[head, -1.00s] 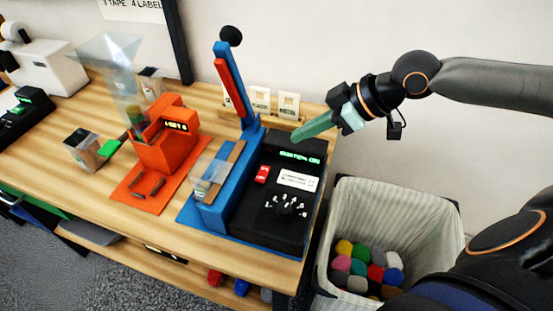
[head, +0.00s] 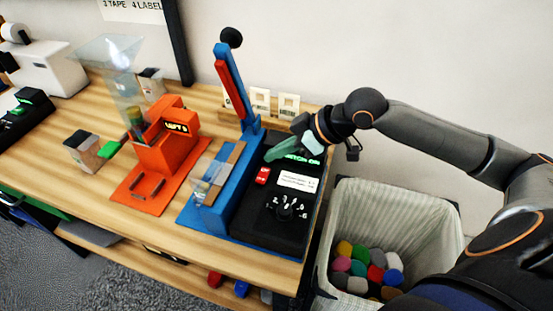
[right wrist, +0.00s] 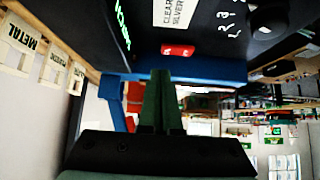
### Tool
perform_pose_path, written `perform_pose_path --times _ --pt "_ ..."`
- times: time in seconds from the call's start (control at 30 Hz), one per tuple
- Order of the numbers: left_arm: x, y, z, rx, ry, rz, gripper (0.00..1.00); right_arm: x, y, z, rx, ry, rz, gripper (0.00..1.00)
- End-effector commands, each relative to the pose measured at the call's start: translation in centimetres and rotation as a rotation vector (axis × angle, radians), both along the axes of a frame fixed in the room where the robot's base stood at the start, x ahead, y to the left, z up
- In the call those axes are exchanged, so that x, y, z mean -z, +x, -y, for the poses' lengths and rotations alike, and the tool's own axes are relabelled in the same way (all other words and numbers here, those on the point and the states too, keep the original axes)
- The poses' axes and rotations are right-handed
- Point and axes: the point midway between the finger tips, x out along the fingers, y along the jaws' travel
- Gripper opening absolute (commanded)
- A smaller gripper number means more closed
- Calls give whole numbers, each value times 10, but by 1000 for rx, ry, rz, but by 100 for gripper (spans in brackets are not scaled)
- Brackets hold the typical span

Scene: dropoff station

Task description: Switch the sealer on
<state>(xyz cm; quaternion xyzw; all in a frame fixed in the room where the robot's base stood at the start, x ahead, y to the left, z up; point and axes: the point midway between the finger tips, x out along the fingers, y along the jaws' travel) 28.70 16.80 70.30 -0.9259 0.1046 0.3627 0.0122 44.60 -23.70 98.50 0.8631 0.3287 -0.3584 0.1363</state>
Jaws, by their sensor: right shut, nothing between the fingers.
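The sealer has a blue base and raised blue arm (head: 227,80) with a red strip and a black knob. Its black control box (head: 262,226) carries a green-lit display (head: 309,161), a red switch (head: 263,175), a white label and a dial (head: 284,211). The red switch also shows in the right wrist view (right wrist: 178,50). My right gripper (head: 269,157) is shut and empty, its green fingers just above the box, a little behind the red switch. They hide part of the display. In the right wrist view the fingertips (right wrist: 161,72) point toward the switch, apparently apart from it. My left gripper is out of view.
An orange machine (head: 166,155) with a clear hopper stands left of the sealer. Small white label holders (head: 289,105) stand behind it. A pale bin (head: 350,215) of coloured pieces is beside the table on the right. The wall is close behind.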

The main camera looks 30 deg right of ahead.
Motion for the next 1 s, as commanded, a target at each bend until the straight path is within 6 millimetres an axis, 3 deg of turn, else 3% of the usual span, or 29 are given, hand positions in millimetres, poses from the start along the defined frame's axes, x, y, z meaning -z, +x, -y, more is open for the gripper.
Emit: perform_pose_path --times 0.1,0.23,0.6,0.77,1.0 --pt "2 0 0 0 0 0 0 17 -1 1 1 0 -3 0" --pt "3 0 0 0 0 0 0 24 0 0 0 0 0 0" --pt "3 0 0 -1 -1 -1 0 26 0 1 0 1 1 0" --pt "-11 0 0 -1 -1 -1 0 26 1 2 1 36 -35 0" --pt "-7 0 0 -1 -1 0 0 30 0 1 -1 34 -32 0"
